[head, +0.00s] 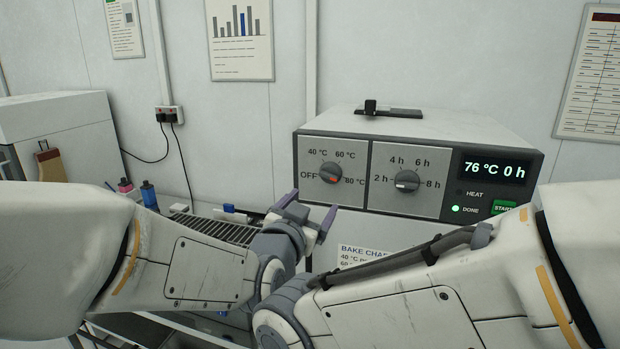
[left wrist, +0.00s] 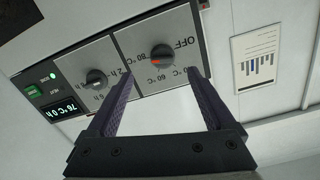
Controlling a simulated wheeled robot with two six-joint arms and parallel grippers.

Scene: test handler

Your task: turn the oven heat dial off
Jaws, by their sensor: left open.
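The oven heat dial (head: 331,173) is a dark round knob on the oven's left grey panel, marked OFF, 40, 60 and 80 °C. Its red mark points to the lower right, toward 80 °C. The dial also shows in the left wrist view (left wrist: 162,54), ahead of the fingers. My left gripper (head: 307,212) is open and empty, just below and left of the dial, apart from it. Its two purple-grey fingers (left wrist: 160,80) frame the dial from either side in the left wrist view. My right arm comes in from the right; its gripper does not show.
A second dial (head: 407,181) for hours sits right of the heat dial. A dark handle (head: 388,111) lies on the oven top. Small bottles (head: 149,195) stand at left.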

